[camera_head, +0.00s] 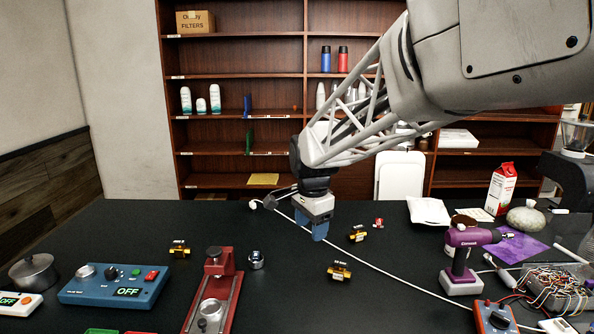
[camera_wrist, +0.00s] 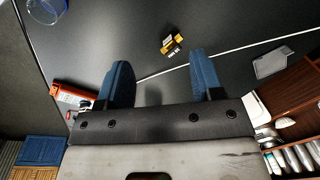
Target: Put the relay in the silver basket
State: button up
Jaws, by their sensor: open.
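Three small yellow-and-black parts lie on the black table: one at left (camera_head: 179,249), one right of my gripper (camera_head: 357,233) and one nearer the front (camera_head: 339,271). I cannot tell which of them, if any, is the relay. A small silver cup (camera_head: 256,260), perhaps the silver basket, stands left of centre; its inside is not clear. My gripper (camera_head: 319,234) hangs above the table behind the front yellow part. In the wrist view the blue fingers (camera_wrist: 159,62) are apart with nothing between them; one yellow part (camera_wrist: 171,45) lies beyond their tips.
A red stand (camera_head: 214,297) and a blue control box (camera_head: 115,285) stand left. A purple drill (camera_head: 463,258), a milk carton (camera_head: 501,188) and a wired board (camera_head: 555,290) are at right. A white cord (camera_head: 400,279) crosses the table. The front centre is mostly clear.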

jog(key=s+d+f+n, duration=0.1)
jog(key=s+d+n, duration=0.2)
jog(key=s, duration=0.7)
jog(key=s+d+n+t, duration=0.1)
jog(key=s+d+n, duration=0.3)
jog(key=s+d, duration=0.3)
jog(key=s+d+f+n, duration=0.1)
jog(key=s+d+n, duration=0.3)
jog(key=s, duration=1.1)
jog(key=shift+d+f+t, duration=0.3)
jog(key=shift+d, duration=0.3)
jog(key=shift+s, duration=0.1)
